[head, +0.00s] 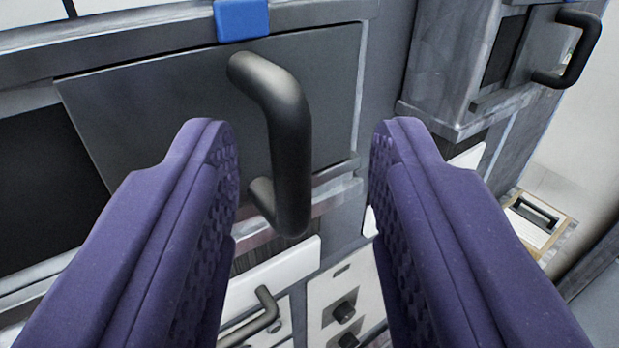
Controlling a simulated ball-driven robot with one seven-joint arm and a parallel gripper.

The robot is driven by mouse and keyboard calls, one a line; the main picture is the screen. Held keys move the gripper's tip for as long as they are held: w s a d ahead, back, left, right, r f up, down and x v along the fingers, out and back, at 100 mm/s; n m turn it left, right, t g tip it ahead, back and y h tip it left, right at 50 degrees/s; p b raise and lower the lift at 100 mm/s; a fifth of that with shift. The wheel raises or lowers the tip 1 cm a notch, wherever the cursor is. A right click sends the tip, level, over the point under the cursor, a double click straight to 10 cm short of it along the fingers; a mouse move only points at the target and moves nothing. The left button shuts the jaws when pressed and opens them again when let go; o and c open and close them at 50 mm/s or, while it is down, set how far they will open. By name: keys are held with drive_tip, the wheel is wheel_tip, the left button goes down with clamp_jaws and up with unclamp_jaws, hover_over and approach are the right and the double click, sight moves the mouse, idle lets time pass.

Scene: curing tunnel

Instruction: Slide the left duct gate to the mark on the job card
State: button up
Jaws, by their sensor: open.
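A dark grey sliding gate plate (150,110) sits in a metal frame and fills the upper left of the head view. It carries a thick black bar handle (290,125), running roughly upright. A dark opening (35,185) shows left of the plate. A blue block (241,18) sits on the frame's top rail, just above the handle. My gripper (306,127) is open, with its two purple fingers either side of the handle in the picture. Both fingers look clear of it; I cannot tell how deep the handle lies between them. I see no job card that I can make out.
A second gate with a black handle (578,48) is on a grey housing at the upper right. Below are a white panel with a smaller black handle (255,318) and a white panel with black knobs (343,312). A wooden-edged box (535,222) lies at the right.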

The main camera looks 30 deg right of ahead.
drive_tip(key=b+v, duration=0.1)
drive_tip(key=v, duration=0.4)
drive_tip(key=shift+s+a, duration=0.2)
drive_tip(key=shift+s, duration=0.15)
drive_tip(key=a+f+n+y+b, duration=0.5)
drive_tip(key=a+f+y+b, duration=0.3)
drive_tip(key=a+f+b, duration=1.6)
drive_tip(key=a+b, duration=0.3)
drive_tip(key=b, duration=1)
drive_tip(key=shift+s+f+n+y, duration=0.25)
drive_tip(key=shift+s+n+y, duration=0.1)
drive_tip(key=shift+n+y, duration=0.05)
drive_tip(key=shift+d, duration=0.1)
